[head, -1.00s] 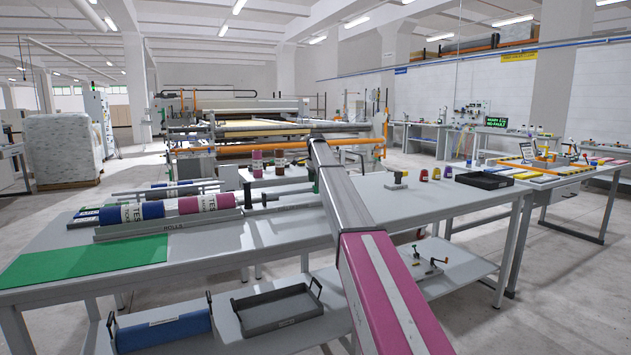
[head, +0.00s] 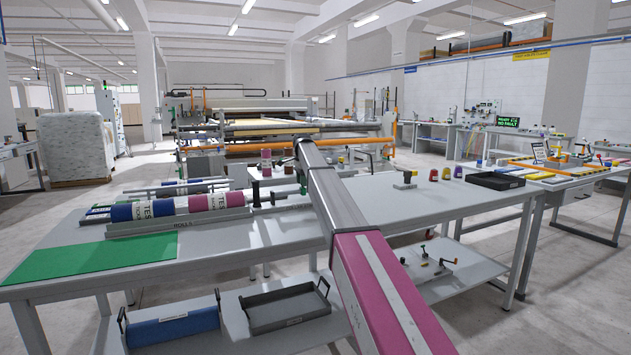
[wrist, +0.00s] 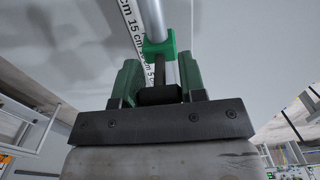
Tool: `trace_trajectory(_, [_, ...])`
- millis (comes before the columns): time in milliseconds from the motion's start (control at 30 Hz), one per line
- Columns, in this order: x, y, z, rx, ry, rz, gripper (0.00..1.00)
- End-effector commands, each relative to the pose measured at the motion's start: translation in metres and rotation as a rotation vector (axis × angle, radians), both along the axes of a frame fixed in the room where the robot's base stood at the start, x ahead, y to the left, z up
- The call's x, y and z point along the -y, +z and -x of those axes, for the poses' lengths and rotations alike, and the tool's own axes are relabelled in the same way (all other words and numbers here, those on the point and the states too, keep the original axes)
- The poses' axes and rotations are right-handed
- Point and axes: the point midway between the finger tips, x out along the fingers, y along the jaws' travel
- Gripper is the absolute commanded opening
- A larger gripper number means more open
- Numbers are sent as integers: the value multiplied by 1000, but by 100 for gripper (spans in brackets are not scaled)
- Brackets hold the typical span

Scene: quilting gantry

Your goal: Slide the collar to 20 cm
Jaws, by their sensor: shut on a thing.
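In the wrist view a bright green collar (wrist: 159,47) sits around a grey metal rod (wrist: 152,17). A dark stem runs from the collar down between the green fingers of my gripper (wrist: 160,75), which is shut on it. A white scale (wrist: 131,22) with black print lies beside the rod; "15 cm" and "5 cm" can be read, with the collar alongside the stretch between them. The exact reading cannot be told. In the head view my arm hides most of the gripper and collar; only a small green bit shows beside the arm's end.
The grey table (head: 400,205) holds a rack of blue and pink rolls (head: 180,212) and a green mat (head: 90,258) at left. A black tray (head: 495,180) and small coloured items stand at right.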

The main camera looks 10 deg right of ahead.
Motion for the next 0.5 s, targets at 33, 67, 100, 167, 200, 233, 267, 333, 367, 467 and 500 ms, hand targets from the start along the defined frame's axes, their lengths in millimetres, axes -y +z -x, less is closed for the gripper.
trace_trajectory(33, [-12,0,5,-2,4,-2,0])
trace_trajectory(67, [-17,0,6,-2,3,-2,0])
trace_trajectory(100, [-23,0,8,-2,3,-2,0])
trace_trajectory(167, [-31,0,10,-2,3,-2,0])
trace_trajectory(200, [-35,0,11,-2,3,-2,0])
trace_trajectory(233, [-38,0,12,-2,3,-2,0])
trace_trajectory(267, [-40,0,13,-2,2,-2,0])
trace_trajectory(333, [-44,0,13,-2,2,-2,0])
trace_trajectory(367, [-45,0,14,-2,2,-2,0])
trace_trajectory(467, [-46,0,14,-2,2,-3,0])
trace_trajectory(500, [-46,0,14,-2,2,-3,0])
